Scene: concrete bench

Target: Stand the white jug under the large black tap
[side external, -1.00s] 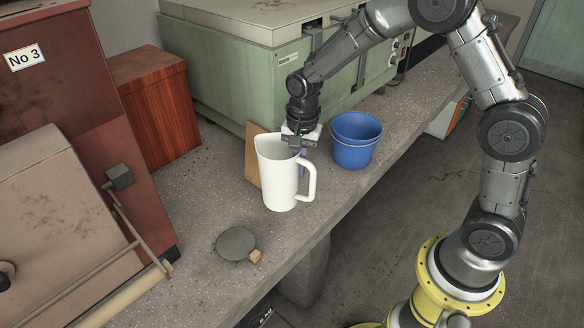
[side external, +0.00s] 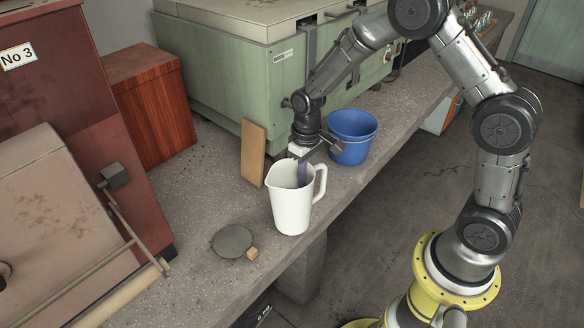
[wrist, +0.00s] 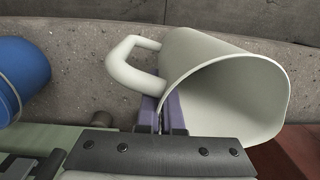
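The white jug (side external: 291,208) is upright near the front edge of the bench, its handle turned toward the back right. I cannot tell whether its base touches the bench. My gripper (side external: 303,172) points down at the jug's rim on the handle side. In the wrist view the purple fingers (wrist: 161,114) are close together on the wall of the jug (wrist: 215,60), beside its handle. One finger is partly hidden by the rim. The jug's inside looks empty. I cannot make out a large black tap in either view.
A blue bucket (side external: 352,142) stands close behind my gripper. A wooden board (side external: 253,152) leans on the green cabinet (side external: 240,80). A grey disc (side external: 232,241) with a small wooden block (side external: 253,253) lies left of the jug. A red machine (side external: 95,130) stands at the left.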

